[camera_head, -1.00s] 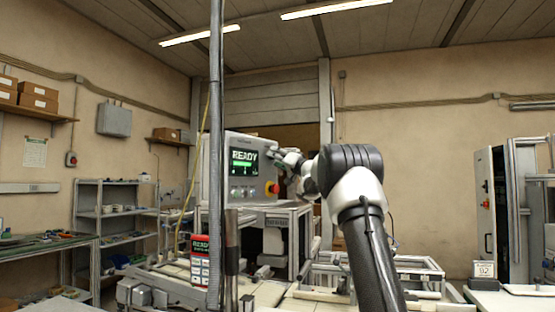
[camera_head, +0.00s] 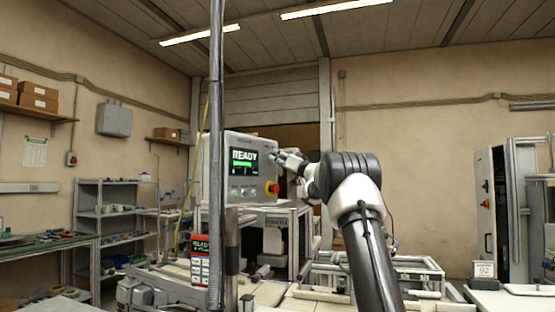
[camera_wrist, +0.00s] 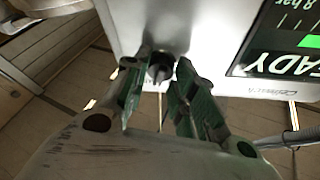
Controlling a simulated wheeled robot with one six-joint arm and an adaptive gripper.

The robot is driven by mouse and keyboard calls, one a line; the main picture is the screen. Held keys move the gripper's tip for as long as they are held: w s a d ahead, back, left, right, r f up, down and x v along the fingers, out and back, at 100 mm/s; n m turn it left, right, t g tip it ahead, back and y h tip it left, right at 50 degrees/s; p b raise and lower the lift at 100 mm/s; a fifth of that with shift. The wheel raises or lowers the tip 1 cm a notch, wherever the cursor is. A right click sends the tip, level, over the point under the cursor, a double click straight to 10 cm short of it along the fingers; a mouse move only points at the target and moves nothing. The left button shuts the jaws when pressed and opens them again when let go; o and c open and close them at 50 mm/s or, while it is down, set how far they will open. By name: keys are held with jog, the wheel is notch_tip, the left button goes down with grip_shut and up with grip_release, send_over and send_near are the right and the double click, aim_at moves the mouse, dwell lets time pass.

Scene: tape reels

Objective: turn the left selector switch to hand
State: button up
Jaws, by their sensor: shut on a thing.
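A grey control box (camera_head: 215,170) carries a lit display reading READY (camera_head: 243,161). The display also shows in the wrist view (camera_wrist: 285,45), at the right. My gripper (camera_head: 280,160) is at the upper right of the box in the head view. In the wrist view my gripper (camera_wrist: 162,75) has its green-padded fingers on either side of a small black knob (camera_wrist: 159,68) on the box, and is shut on it. The knob is beside the display. My gripper hides it in the head view, and its pointer position is not clear.
A red emergency button (camera_head: 272,188) sits on the box's lower right, below my gripper. Several small controls (camera_head: 243,192) line up under the display. A grey vertical pole (camera_head: 216,110) stands in front of the box's left part. A framed rack (camera_head: 420,262) is at the lower right.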

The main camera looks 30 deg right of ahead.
jog(key=n+g+y, duration=0.1)
jog(key=n+y, duration=0.1)
jog(key=n, duration=0.3)
jog(key=n+g+y, duration=0.2)
jog(key=n, duration=0.3)
jog(key=n+g+y, duration=0.1)
jog(key=n+y, duration=0.1)
jog(key=n, duration=0.3)
jog(key=shift+w+d+r, duration=0.1)
jog(key=shift+d, duration=0.25)
jog(key=shift+n, duration=0.3)
jog(key=o, duration=1)
jog(key=v, duration=1.2)
jog(key=shift+d+r, duration=0.1)
jog(key=shift+d, duration=0.05)
jog(key=shift+w, duration=0.1)
